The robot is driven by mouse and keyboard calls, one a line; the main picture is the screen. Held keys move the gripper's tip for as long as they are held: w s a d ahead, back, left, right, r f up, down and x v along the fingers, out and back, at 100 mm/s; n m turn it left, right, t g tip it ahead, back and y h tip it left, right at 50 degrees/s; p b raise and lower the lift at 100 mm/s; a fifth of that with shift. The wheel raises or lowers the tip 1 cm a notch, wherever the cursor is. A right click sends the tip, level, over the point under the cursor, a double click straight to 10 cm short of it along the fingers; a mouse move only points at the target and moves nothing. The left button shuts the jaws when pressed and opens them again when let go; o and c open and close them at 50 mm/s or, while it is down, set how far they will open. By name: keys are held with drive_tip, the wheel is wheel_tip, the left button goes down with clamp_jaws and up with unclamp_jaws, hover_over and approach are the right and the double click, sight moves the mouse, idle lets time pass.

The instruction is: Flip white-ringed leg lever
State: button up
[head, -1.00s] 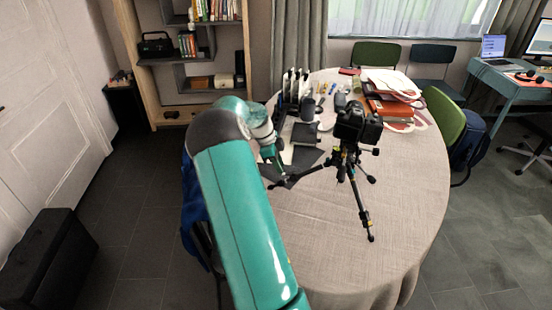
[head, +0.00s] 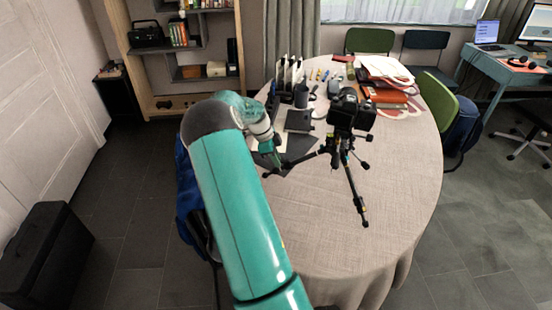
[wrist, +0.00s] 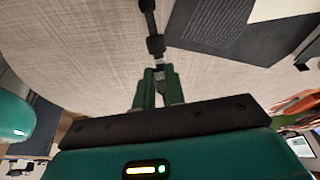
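The black tripod (head: 343,150) stands on the round table with a black camera (head: 351,110) on top. One leg reaches left to my gripper (head: 276,162), one comes toward the front, and one goes back right. In the wrist view a dark leg (wrist: 147,8) with a clamp block (wrist: 155,44) runs down to my gripper (wrist: 158,75). Its two green fingers stand close together on either side of the leg's narrow end. A small pale patch (wrist: 159,68) shows at the fingertips. I cannot make out a lever there, nor whether the fingers press on the leg.
The round table (head: 390,205) has a light cloth, bare at the front. Dark sheets (head: 298,160) lie under the left leg. A file holder (head: 290,75) stands behind, and books and papers (head: 385,85) lie at the back right. Chairs surround the table.

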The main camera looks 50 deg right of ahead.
drive_tip(key=shift+r, duration=0.1)
idle(0.3)
drive_tip(key=shift+o, duration=0.2)
drive_tip(key=shift+r, duration=0.25)
drive_tip(key=shift+s+d+r, duration=0.15)
drive_tip(key=shift+r, duration=0.6)
drive_tip(key=shift+c, duration=0.2)
drive_tip(key=shift+s+d+r, duration=0.25)
drive_tip(key=shift+s+r, duration=0.25)
drive_tip(key=shift+r, duration=0.1)
idle(1.4)
drive_tip(key=shift+s+d+r, duration=0.1)
drive_tip(key=shift+s, duration=0.05)
clamp_jaws()
drive_tip(key=shift+o, duration=1)
unclamp_jaws()
